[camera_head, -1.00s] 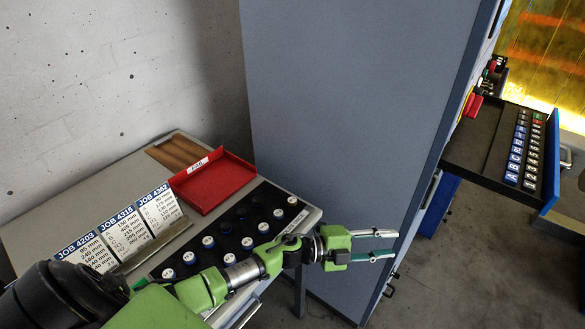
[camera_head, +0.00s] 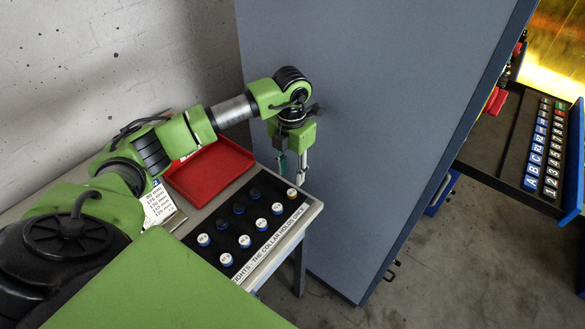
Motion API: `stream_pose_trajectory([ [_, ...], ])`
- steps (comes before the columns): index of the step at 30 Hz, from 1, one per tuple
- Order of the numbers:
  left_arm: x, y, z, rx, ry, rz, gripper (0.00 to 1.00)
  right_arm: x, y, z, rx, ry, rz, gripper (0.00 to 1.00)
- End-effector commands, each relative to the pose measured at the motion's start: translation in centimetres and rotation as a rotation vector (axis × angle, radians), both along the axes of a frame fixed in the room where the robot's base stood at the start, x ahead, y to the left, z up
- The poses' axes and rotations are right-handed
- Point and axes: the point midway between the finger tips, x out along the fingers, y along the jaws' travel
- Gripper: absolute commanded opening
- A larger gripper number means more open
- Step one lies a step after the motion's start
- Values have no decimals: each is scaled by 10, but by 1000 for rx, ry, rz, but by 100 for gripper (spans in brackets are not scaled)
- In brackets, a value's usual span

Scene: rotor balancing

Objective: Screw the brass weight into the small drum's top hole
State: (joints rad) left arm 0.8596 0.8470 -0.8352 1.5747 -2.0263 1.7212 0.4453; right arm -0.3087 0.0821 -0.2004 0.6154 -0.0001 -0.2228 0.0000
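A black rack (camera_head: 226,215) of short round weights with white tops lies on the grey bench. Most have blue sides. One weight at the rack's far right corner looks brass-coloured (camera_head: 291,193) below its white top. My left gripper (camera_head: 291,176) points down over that corner, its two fingers apart with nothing between them. In the picture the fingertips are just above the brass-coloured weight; I cannot tell the height gap. The small drum and its top hole are not in view. My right gripper is not in view.
A red tray (camera_head: 208,172) lies behind the rack. A job card (camera_head: 158,203) shows partly behind my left arm. A large blue-grey panel (camera_head: 350,130) stands close to the right of the gripper. At far right is an open drawer of lettered blocks (camera_head: 537,160).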

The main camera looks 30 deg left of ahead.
Motion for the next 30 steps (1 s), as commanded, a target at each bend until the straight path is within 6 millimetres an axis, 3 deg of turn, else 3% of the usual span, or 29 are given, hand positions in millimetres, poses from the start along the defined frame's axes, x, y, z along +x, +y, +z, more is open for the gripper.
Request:
stream_pose_trajectory([
  [15,0,-1,-67,-4,0,-1,32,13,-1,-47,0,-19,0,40],
  [27,0,-1,-75,-4,-1,-1,32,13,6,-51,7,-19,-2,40],
  [28,0,-1,-75,-4,-1,-1,29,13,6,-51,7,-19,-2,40],
  [30,0,-1,-75,-4,-1,-1,11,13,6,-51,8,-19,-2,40],
])
